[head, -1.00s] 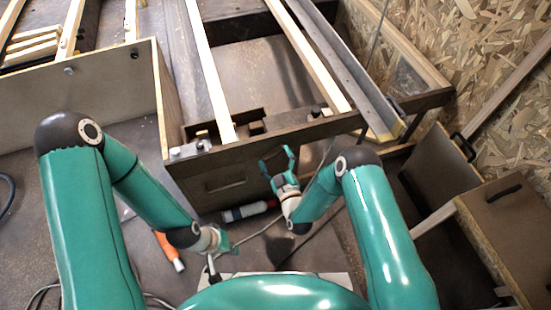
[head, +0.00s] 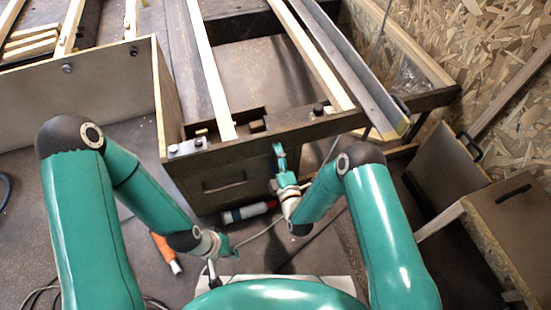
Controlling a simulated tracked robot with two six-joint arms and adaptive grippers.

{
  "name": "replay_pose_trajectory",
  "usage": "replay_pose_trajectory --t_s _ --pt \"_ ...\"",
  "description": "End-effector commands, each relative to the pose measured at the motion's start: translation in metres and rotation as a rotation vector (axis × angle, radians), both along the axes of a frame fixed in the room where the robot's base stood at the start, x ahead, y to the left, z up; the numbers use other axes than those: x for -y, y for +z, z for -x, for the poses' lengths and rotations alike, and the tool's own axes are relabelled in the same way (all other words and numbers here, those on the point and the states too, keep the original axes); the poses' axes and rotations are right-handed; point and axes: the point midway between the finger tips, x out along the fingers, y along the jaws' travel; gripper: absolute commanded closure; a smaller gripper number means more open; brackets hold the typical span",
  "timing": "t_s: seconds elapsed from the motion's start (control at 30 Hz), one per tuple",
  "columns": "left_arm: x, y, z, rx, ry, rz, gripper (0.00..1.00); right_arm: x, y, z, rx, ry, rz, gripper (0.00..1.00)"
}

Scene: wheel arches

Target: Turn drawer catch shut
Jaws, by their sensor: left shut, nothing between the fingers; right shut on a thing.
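The drawer front (head: 225,181) is a dark brown panel with a recessed pull, set under the near rail of the bench. My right gripper (head: 279,150) is at the right end of this front, fingers pointing up and away from me. It is shut on the drawer catch, which the fingers hide, so its angle cannot be told. My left gripper (head: 232,250) is shut and empty, low in front of the bench and well below the drawer.
A dark-and-white cylinder (head: 246,212) lies on the floor below the drawer. An orange-and-white tool (head: 166,251) lies near my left arm. Cables cross the floor. A brown cabinet (head: 505,215) stands at the right. Pale slats span the bench top.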

Motion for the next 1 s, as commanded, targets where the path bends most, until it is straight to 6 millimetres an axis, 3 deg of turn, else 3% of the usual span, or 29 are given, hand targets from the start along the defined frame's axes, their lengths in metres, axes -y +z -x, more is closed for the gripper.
replay_pose_trajectory --t_s 0.3,0.83,0.87,0.93,1.0 --pt "-0.0001 -0.0069 0.0000 0.000 0.000 0.000 1.00 -0.0024 -0.0060 0.0032 0.030 0.009 0.135 0.45" --pt "0.0000 -0.0075 -0.0001 0.000 0.000 0.000 1.00 -0.0032 -0.0066 0.0041 0.037 0.012 0.164 0.45" --pt "0.0000 -0.0076 0.0000 0.000 0.000 0.000 1.00 -0.0032 -0.0066 0.0041 0.037 0.012 0.164 0.09" --pt "0.0000 -0.0075 -0.0001 0.000 0.000 0.000 1.00 -0.0032 -0.0066 0.0040 0.037 0.012 0.164 0.00" --pt "0.0000 -0.0075 -0.0001 0.000 0.000 0.000 1.00 -0.0027 -0.0060 0.0036 0.038 0.010 0.162 0.00"
